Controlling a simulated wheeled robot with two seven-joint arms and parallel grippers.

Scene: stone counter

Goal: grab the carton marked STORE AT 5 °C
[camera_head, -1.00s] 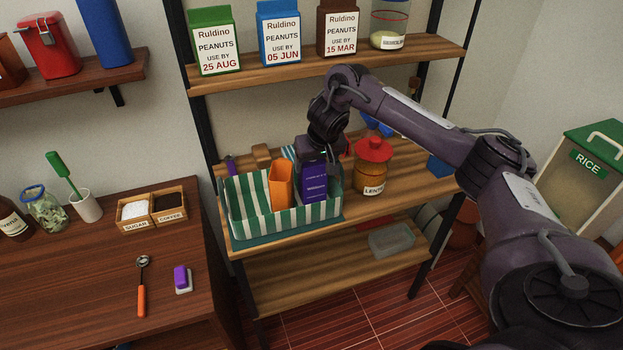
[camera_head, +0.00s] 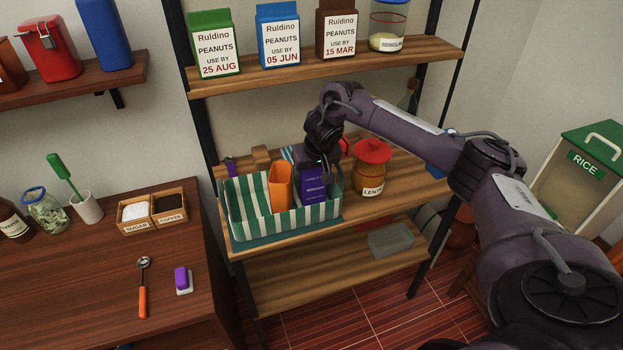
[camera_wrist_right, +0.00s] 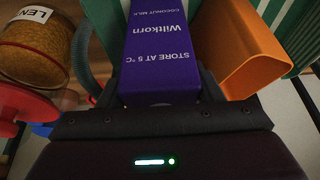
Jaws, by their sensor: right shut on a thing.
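The purple carton (camera_head: 313,187) stands upright at the right end of a green-and-white striped basket (camera_head: 247,223) on the middle shelf. In the right wrist view the carton (camera_wrist_right: 160,52) is marked Wiltkorn, COCONUT MILK and STORE AT 5 °C, upside down in that picture. My right gripper (camera_head: 316,165) is above it and shut on its top, with a finger on each side in the wrist view (camera_wrist_right: 158,90). The carton's lower part is hidden by the basket wall. My left gripper is not in view.
An orange open container (camera_head: 280,187) stands left of the carton in the basket. A lentil jar with a red lid (camera_head: 372,166) stands just right of the basket. The upper shelf (camera_head: 330,67) holds peanut cartons above.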

